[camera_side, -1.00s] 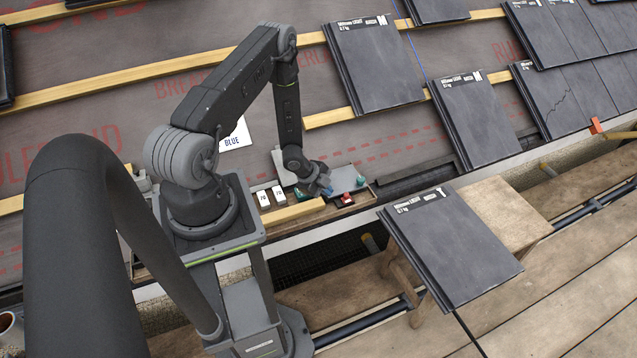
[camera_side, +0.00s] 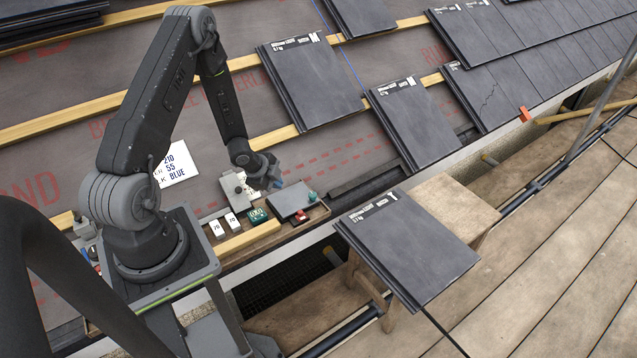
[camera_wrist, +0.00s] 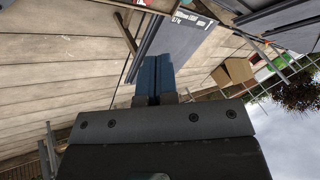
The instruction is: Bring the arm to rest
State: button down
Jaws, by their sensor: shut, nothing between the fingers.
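My gripper (camera_side: 274,183) is raised a little above the small parts tray at the roof's lower edge in the side view. Its fingers are closed and hold nothing. In the wrist view the two blue fingers (camera_wrist: 157,78) lie side by side, pointing towards the plank deck and a dark tile. My arm is bent, with its elbow high and its forearm hanging down to the right. A dark tile (camera_side: 410,245) lies on a wooden stool or table (camera_side: 455,205) to the right of the gripper.
Laid tiles (camera_side: 310,80) and battens (camera_side: 260,140) cover the roof behind. A white card (camera_side: 172,165) lies on the membrane. The plank deck (camera_side: 540,250) at right is clear.

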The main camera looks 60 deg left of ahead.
jog(key=w+d+r+n+y, duration=0.2)
jog(key=d+r+n, duration=0.15)
jog(key=r, duration=0.85)
jog(key=w+d+r+n+y, duration=0.15)
jog(key=d+r, duration=0.25)
jog(key=r, duration=0.8)
jog(key=s+d+r+n+h, duration=0.3)
jog(key=s+d+r+n, duration=0.2)
jog(key=s+d+r, duration=0.9)
jog(key=s+d, duration=0.3)
jog(key=shift+s+d+r+n+h, duration=0.15)
jog(key=shift+s+n+h, duration=0.05)
jog(key=shift+n+h, duration=0.15)
